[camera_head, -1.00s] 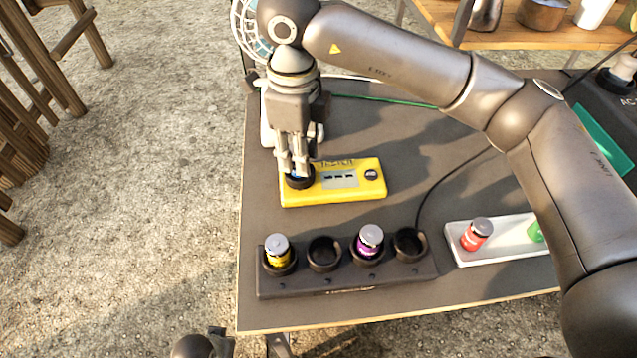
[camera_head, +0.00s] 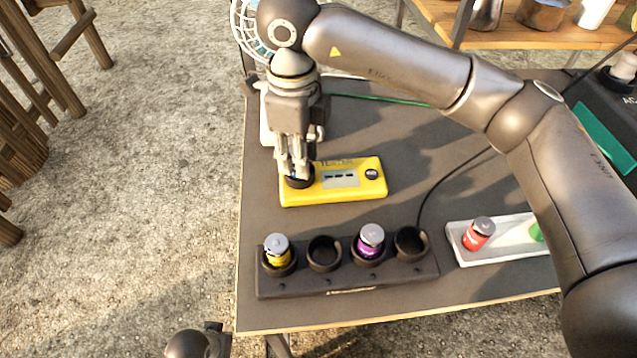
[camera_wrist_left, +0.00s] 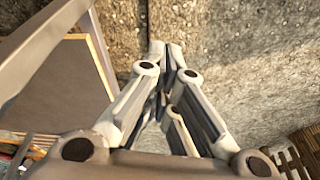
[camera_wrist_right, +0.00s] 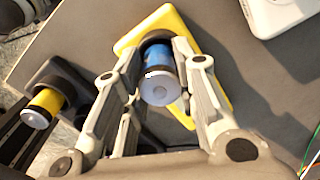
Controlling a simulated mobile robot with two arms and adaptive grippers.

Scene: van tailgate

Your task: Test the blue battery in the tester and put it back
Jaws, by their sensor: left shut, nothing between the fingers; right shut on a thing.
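The blue battery (camera_wrist_right: 158,70) is between the fingers of my right gripper (camera_wrist_right: 160,80), which is shut on it. The battery stands at the round socket of the yellow tester (camera_head: 350,190); in the head view the fingers hide most of it. I cannot tell how deep it sits. The tester's small screen (camera_head: 340,179) shows dark marks too small to read. The black charger rack (camera_head: 345,282) holds a yellow battery (camera_head: 277,250) and a purple battery (camera_head: 370,241); two of its sockets are empty. My left gripper (camera_wrist_left: 165,50) is shut and empty, off the table.
A white tray (camera_head: 500,250) at the right holds a red battery (camera_head: 478,233) and a green one, partly behind my right arm. A black cable runs behind the rack. The table's left edge is near the tester.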

